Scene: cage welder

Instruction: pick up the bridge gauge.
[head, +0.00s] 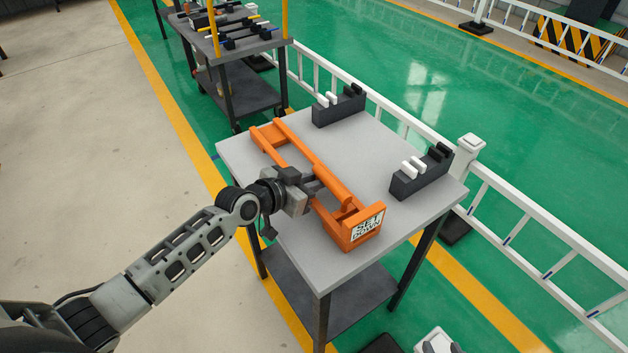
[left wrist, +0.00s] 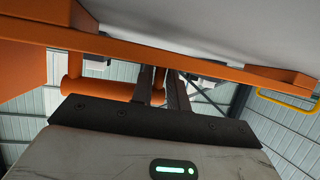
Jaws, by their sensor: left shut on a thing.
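The bridge gauge (head: 328,178) is a long orange frame with a bar along it and a block at its near end, labelled "SET DOWN". It lies along the left part of the grey table (head: 385,150). My left gripper (head: 310,187) comes in from the left and is shut on the gauge's frame near its middle. In the left wrist view, the fingers (left wrist: 165,90) reach the orange gauge (left wrist: 200,62). I cannot tell whether the gauge touches the tabletop.
Two dark blocks with white pegs stand on the table, one at the back (head: 340,108) and one at the right (head: 420,176). A white railing (head: 520,215) runs behind the table. A cart (head: 235,75) with parts stands further back. The tabletop between the gauge and blocks is clear.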

